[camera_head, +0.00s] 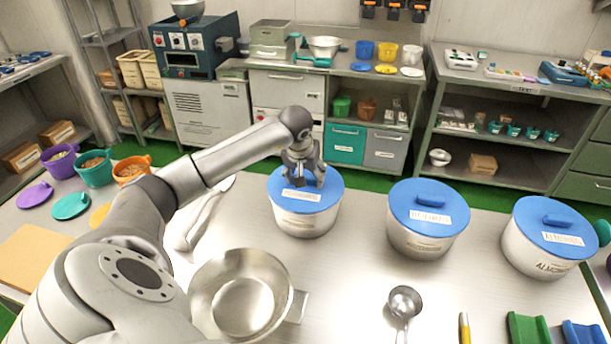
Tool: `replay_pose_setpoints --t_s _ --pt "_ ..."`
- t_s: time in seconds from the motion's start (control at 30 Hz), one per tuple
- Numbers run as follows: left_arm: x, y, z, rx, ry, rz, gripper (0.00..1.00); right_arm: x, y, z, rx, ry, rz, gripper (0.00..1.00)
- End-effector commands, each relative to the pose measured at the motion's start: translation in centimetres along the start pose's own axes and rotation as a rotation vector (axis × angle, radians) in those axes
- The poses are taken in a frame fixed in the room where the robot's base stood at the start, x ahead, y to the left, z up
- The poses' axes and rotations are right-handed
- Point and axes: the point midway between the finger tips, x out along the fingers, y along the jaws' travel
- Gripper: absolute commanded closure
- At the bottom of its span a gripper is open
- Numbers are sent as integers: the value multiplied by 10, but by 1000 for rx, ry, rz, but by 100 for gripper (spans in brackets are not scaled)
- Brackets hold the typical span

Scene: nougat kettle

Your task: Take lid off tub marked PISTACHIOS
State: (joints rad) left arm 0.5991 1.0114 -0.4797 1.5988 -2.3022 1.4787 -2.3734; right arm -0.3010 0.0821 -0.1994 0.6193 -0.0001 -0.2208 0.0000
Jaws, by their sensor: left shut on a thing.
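Three white tubs with blue lids stand in a row on the steel table. The left tub (304,224) has a label too small to read surely; its blue lid (327,193) sits on the rim. My left gripper (301,181) reaches down onto that lid and is shut on its handle, which the fingers mostly hide. The middle tub (424,241) has a blurred label, and its lid (429,205) is on. The right tub (535,257) reads ALMONDS, and its lid (556,228) is on. My right gripper is out of view.
A steel pan (240,297) and a scoop (404,303) lie in front of the tubs. Purple, teal and orange cups (93,168) stand at the left with loose lids. A green block (526,328) is at front right. Bare table lies between the tubs.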

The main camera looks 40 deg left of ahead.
Motion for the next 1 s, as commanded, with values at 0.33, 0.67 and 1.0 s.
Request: replay_pose_setpoints --t_s 0.33,0.67,1.0 --pt "-31 0 -12 2 5 0 62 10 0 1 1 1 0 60" --pt "-105 0 17 5 6 0 62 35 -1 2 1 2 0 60" --pt "-150 0 60 3 4 1 62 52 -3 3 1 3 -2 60"
